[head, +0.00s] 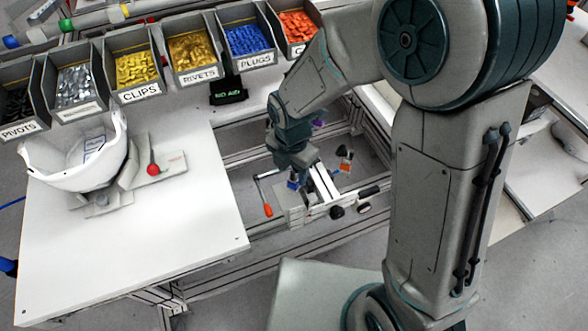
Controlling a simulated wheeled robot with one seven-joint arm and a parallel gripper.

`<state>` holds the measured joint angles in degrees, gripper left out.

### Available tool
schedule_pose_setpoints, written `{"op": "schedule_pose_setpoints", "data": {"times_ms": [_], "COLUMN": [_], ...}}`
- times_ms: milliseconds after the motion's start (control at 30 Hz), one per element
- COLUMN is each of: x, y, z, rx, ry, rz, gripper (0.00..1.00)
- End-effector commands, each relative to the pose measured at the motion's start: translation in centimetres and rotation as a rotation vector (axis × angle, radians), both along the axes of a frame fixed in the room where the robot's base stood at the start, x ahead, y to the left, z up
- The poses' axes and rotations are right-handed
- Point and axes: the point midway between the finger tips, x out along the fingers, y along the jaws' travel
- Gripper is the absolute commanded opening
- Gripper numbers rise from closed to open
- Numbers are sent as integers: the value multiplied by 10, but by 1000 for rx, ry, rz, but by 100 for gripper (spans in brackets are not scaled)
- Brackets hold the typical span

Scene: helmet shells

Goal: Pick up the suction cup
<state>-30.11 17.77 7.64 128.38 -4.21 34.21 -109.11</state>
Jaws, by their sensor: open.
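My gripper (298,183) points down over the open frame beside the white worktable, low above a small light-coloured block or box. It is open, and its fingertips are small and partly hidden by the wrist. I cannot clearly identify the suction cup. Small dark round pieces (337,211) lie just right of and below the gripper, near a black-handled item (369,191); one of them may be the suction cup, but they are too small to tell. I see nothing held between the fingers.
An orange-handled tool (267,209) lies left of the gripper. The white worktable (150,240) carries a white helmet shell (75,165) and a fixture with a red knob (153,170). Labelled parts bins (140,95) line the back. The table's front is clear.

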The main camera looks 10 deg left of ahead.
Motion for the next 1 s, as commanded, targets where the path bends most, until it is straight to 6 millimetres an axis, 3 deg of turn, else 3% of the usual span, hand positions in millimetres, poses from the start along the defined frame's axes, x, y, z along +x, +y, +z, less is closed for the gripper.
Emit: {"op": "schedule_pose_setpoints", "data": {"times_ms": [133,400,433,600,1000], "x": [-1,0,0,0,0], "y": [0,0,0,0,0], "z": [-14,-17,-17,-17,-16], "rx": [-1,0,0,0,0], "ry": [2,0,0,0,-1], "rz": [2,0,0,0,0], "gripper": [47,47,44,0,0]}}
